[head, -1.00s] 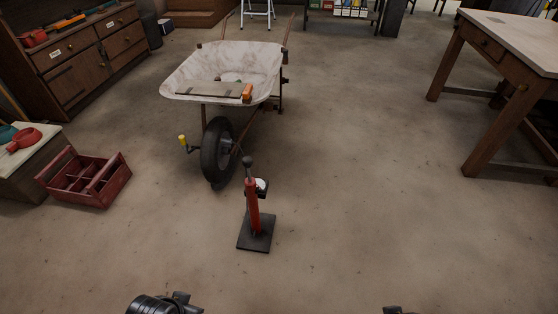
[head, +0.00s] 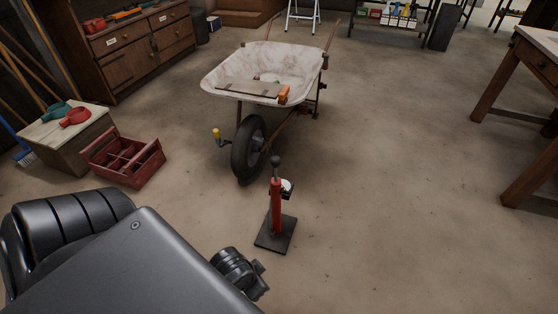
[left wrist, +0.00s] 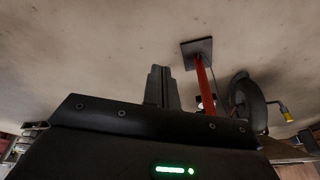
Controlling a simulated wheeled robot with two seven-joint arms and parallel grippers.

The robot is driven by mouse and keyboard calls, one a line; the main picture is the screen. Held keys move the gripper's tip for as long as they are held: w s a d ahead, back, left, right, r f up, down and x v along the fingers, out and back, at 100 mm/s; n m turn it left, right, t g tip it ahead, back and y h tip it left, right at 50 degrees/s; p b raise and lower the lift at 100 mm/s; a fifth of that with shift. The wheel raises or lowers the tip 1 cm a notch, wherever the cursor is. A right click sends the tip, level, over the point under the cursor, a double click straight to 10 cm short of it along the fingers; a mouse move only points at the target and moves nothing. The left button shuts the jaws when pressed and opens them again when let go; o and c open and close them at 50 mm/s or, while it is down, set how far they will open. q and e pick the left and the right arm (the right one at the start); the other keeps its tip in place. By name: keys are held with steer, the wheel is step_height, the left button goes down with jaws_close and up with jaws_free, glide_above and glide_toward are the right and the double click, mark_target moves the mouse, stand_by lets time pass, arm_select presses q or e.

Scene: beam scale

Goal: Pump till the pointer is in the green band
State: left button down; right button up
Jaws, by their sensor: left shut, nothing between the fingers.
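The floor pump has a red barrel (head: 276,205), a black knob handle (head: 275,160) on top and a black base plate (head: 275,236) flat on the floor. The knob sits close above the barrel. A white round gauge (head: 287,186) is on its side; its pointer and green band are too small to read. The pump also shows upside down in the left wrist view (left wrist: 204,80). My left gripper (left wrist: 162,86) is shut and empty, apart from the pump. My left arm fills the lower left of the head view. My right gripper is out of view.
A wheelbarrow (head: 225,85) with a black tyre (head: 249,150) stands just behind the pump. A yellow-capped part (head: 216,133) sticks out left of the tyre. A red toolbox (head: 125,160) is on the floor at left. A wooden workbench (head: 500,110) stands right. Floor right of the pump is clear.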

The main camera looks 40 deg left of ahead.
arm_select(q)
steer(key=w+d+r+m+t+h, duration=0.1)
steer(key=w+r+m+t, duration=0.1)
steer(key=w+m, duration=0.9)
steer(key=w+d+r+m+t+h, duration=0.1)
steer(key=w+r+m+t, duration=0.1)
steer(key=w+m, duration=0.9)
steer(key=w+a+r+m+y, duration=0.1)
steer(key=w+a+r+m, duration=0.1)
steer(key=a, duration=0.5)
steer(key=w+a+r+m+g+y, duration=0.1)
steer(key=w+a+r+m, duration=0.2)
steer(key=a, duration=0.5)
steer(key=w+a+r+m+g+y, duration=0.1)
steer(key=w+a+r+m, duration=0.2)
steer(key=a, duration=0.4)
steer(key=shift+w+a+r+y, duration=0.2)
steer(key=shift+w+r+y, duration=0.2)
steer(key=shift+w+r, duration=0.2)
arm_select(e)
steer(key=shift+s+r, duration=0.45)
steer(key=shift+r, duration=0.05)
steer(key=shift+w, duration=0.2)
arm_select(q)
steer(key=shift+b, duration=0.3)
